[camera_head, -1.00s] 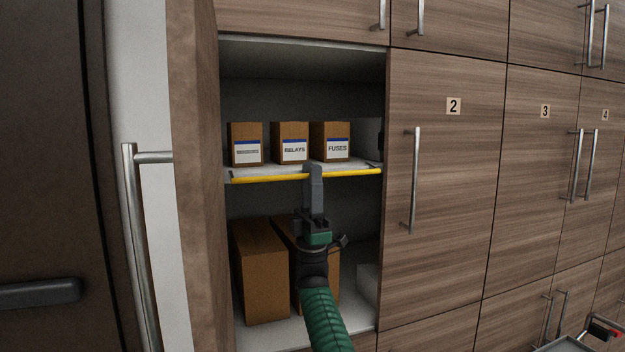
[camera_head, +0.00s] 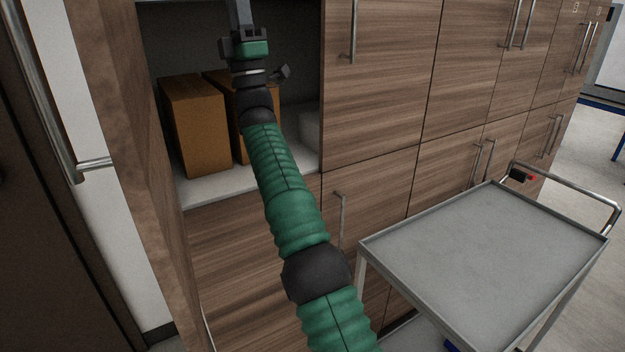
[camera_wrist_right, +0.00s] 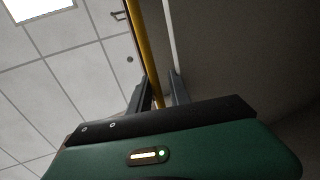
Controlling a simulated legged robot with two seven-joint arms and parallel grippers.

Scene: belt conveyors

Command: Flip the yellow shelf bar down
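The yellow shelf bar (camera_wrist_right: 146,55) shows in the right wrist view, running from the top edge down between the two fingers. It is out of the head view now. My right gripper (camera_wrist_right: 158,90) has its fingers on either side of the bar, with a gap still visible, so it looks open around it; firm contact cannot be made out. In the head view my right gripper (camera_head: 239,12) is at the top edge, inside the open cabinet, with its fingertips cut off. My left gripper is not in view.
Two brown boxes, one at the left (camera_head: 195,125) and one partly behind my arm (camera_head: 228,118), stand on the cabinet's lower shelf (camera_head: 215,190). The open cabinet door (camera_head: 120,130) is at the left. A grey cart (camera_head: 490,255) stands at the right, before closed cabinets (camera_head: 385,80).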

